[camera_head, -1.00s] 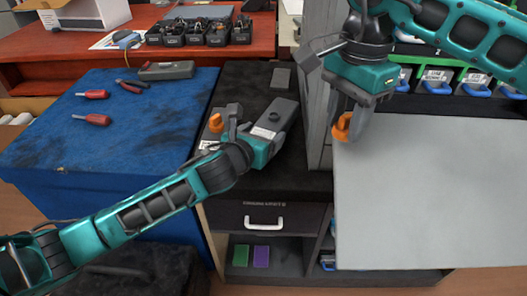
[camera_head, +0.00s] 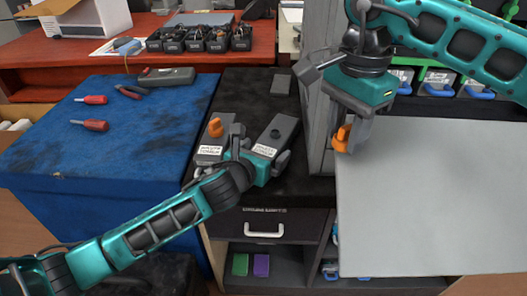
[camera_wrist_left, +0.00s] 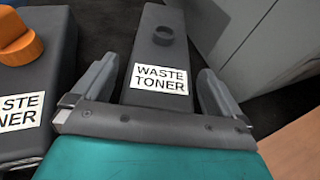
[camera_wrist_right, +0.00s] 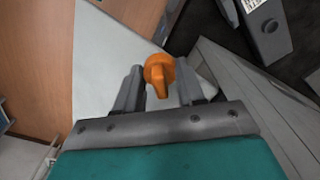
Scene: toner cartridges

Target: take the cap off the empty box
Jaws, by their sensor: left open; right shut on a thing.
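Two dark grey waste toner boxes stand on the black cabinet top. The right box (camera_head: 275,133) has a bare round opening on top and a "WASTE TONER" label; it also shows in the left wrist view (camera_wrist_left: 161,60). The left box (camera_head: 209,154) has an orange cap (camera_head: 215,127) on it, partly seen in the left wrist view (camera_wrist_left: 18,38). My left gripper (camera_head: 256,152) is open, its fingers on either side of the uncapped box. My right gripper (camera_head: 347,132) is shut on another orange cap (camera_wrist_right: 159,74), held in the air near the grey panel's edge.
A grey upright panel (camera_head: 317,125) stands just right of the boxes. A light grey board (camera_head: 430,200) lies further right.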

